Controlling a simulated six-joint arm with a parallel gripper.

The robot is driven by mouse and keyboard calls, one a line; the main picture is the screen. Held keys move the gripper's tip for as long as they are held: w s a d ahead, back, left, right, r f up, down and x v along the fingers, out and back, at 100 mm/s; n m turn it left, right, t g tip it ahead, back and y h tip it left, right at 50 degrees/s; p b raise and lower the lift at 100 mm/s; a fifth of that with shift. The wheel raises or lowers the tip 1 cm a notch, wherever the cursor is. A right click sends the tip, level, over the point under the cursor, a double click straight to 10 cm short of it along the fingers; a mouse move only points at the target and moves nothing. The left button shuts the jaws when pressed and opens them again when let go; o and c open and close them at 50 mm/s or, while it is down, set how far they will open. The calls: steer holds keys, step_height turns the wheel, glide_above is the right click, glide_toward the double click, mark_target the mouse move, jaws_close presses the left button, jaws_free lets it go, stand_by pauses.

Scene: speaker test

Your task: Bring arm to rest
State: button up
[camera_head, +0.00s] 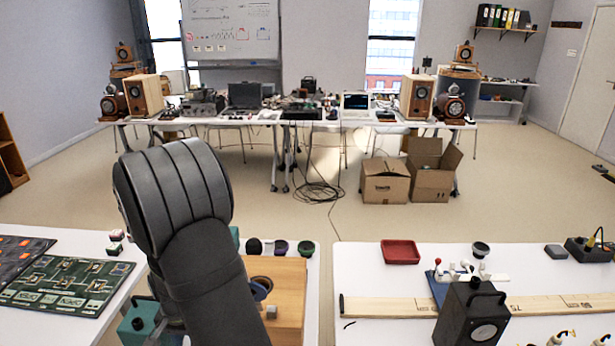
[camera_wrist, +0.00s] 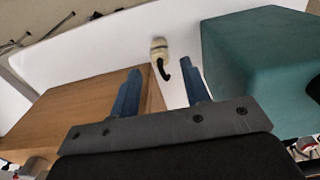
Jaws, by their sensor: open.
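My gripper (camera_wrist: 160,69) shows in the wrist view with its two blue fingers apart and nothing held between them. A small cream piece with a black hook-like part (camera_wrist: 159,48) lies on the white table just beyond the fingertips. A wooden box (camera_wrist: 75,118) is to the left of the fingers and a teal block (camera_wrist: 262,62) to the right. In the head view my dark arm rises at left centre and bends down over the near table; the gripper cannot be made out there.
A wooden speaker panel (camera_head: 288,290) lies beside my arm. A green circuit-board mat (camera_head: 70,283) is at left. On the right table are a red tray (camera_head: 400,252), a long wooden strip (camera_head: 390,307) and a black meter box (camera_head: 473,315). Cardboard boxes (camera_head: 385,181) stand on the floor behind.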

step_height(320, 180, down, 6)
steer(key=shift+f, duration=0.2)
steer(key=shift+r, duration=1.4)
steer(key=shift+f, duration=0.1)
steer(key=shift+r, duration=9.9)
steer(key=w+d+m, duration=0.5)
steer(key=w+d, duration=1.5)
steer(key=d, duration=0.2)
steer(key=shift+w+d+r+m, duration=0.25)
steer(key=shift+w+d+m, duration=0.05)
steer(key=shift+w+d, duration=0.1)
